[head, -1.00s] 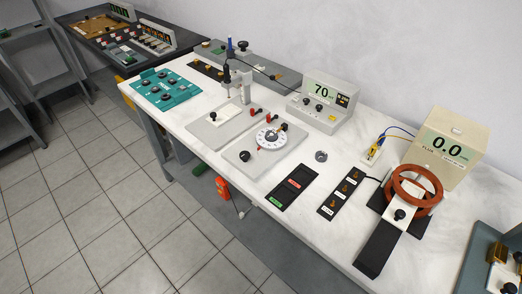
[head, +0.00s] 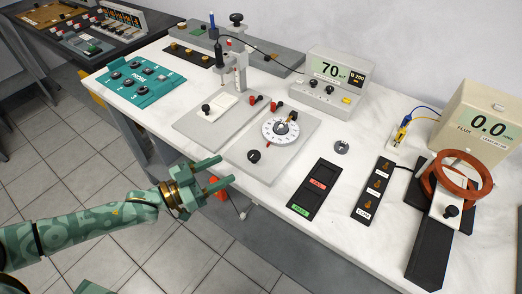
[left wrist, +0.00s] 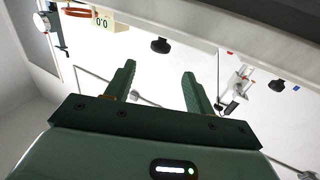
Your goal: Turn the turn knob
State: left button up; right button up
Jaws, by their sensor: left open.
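A grey plate (head: 238,158) lies near the front edge of the white table. I cannot tell for sure which of these is the turn knob. My left gripper (head: 226,171) is open and empty, in front of the table edge and apart from the plate. In the left wrist view its two green fingers (left wrist: 160,70) are spread with nothing between them. A black knob (left wrist: 161,46) shows beyond them.
A teal panel (head: 141,82) is at left. A meter reading 70 (head: 338,75) and a flux meter reading 0.0 (head: 480,122) stand behind. Bare tabletop (head: 300,235) shows at the front.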

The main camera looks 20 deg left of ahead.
aim_at(257, 152)
pick_arm(q)
jog(key=b+x, duration=0.2)
jog(key=x, duration=0.9)
jog(key=shift+w+f, duration=0.15)
jog(key=shift+w+d+b, duration=0.3)
jog(key=shift+w+d, duration=0.05)
jog(key=shift+d, duration=0.05)
pick_arm(e)
jog(key=f, duration=0.1)
jog(key=s+a+f, duration=0.1)
jog(key=shift+s+f, duration=0.1)
jog(key=shift+f, duration=0.25)
jog(key=shift+d, duration=0.1)
